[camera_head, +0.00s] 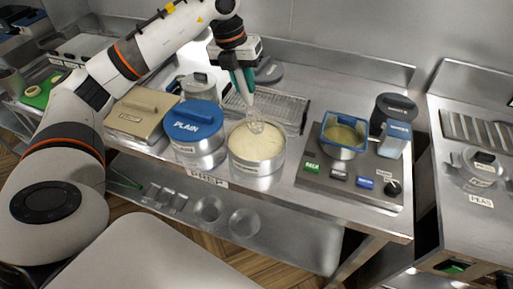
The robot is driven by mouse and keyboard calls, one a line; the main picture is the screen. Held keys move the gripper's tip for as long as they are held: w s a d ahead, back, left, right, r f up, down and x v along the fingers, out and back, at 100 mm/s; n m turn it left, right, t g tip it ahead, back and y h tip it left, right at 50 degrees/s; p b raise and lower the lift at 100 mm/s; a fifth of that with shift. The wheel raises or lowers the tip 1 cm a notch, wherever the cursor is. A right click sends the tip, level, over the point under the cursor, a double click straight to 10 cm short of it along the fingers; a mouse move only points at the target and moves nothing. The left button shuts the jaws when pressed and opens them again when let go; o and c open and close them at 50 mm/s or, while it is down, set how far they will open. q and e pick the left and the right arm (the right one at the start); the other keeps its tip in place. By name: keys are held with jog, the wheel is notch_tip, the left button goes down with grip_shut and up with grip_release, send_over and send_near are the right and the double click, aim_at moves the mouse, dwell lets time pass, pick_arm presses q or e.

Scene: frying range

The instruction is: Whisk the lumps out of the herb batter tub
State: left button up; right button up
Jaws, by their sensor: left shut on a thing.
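My left gripper (244,77) reaches in from the upper left and is shut on a whisk, pointing down. The whisk's wire head (254,122) is over an open round steel tub (257,167) and meets the pale batter (250,144) near its far side; how deep it goes is hard to tell. The batter looks cream-coloured, and lumps are too small to make out. The tub's label is too small to read. My right gripper is not in view.
A blue-lidded tub marked PLAIN (194,117) stands close left of the open tub, beside a tan lidded box (140,115). A wire rack (275,108) lies behind. To the right, a grey board (360,174) holds a blue-rimmed container (343,151) and small labelled blocks.

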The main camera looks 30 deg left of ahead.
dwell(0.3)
pick_arm(q)
notch_tip(320, 180, up, 5)
jog(key=p, duration=0.4)
jog(key=shift+r, duration=0.1)
dwell(0.4)
